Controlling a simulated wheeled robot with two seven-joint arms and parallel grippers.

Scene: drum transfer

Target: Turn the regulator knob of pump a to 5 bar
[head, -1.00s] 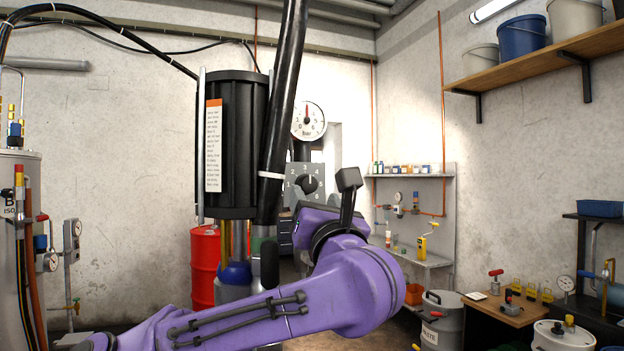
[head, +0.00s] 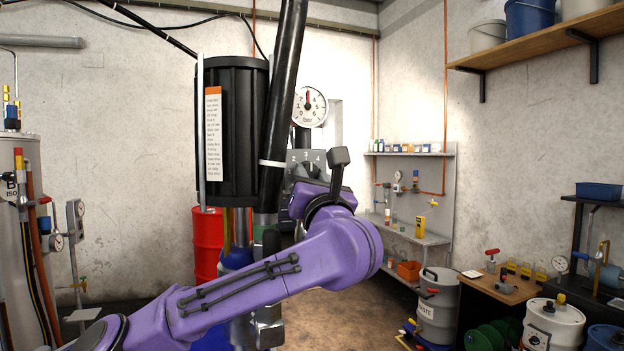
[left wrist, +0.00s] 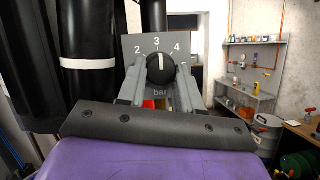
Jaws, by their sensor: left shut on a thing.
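The black regulator knob (left wrist: 161,70) sits on a grey dial plate (left wrist: 130,47) marked with numbers and "bar". Its white pointer line stands upright at about 3. In the left wrist view my left gripper (left wrist: 161,79) has one finger on each side of the knob and is shut on it. In the head view the purple wrist hides most of the knob, and the dial plate (head: 306,155) shows only at its top. Above it, the round pressure gauge (head: 311,107) has a red needle pointing up, at about 3. My right gripper is not in view.
The black ribbed pump cylinder (head: 238,110) and a thick black hose (head: 278,120) stand just left of the dial. A red drum (head: 207,245) is behind. A shelf unit (head: 420,235) and a grey waste can (head: 438,305) stand to the right, with open floor between.

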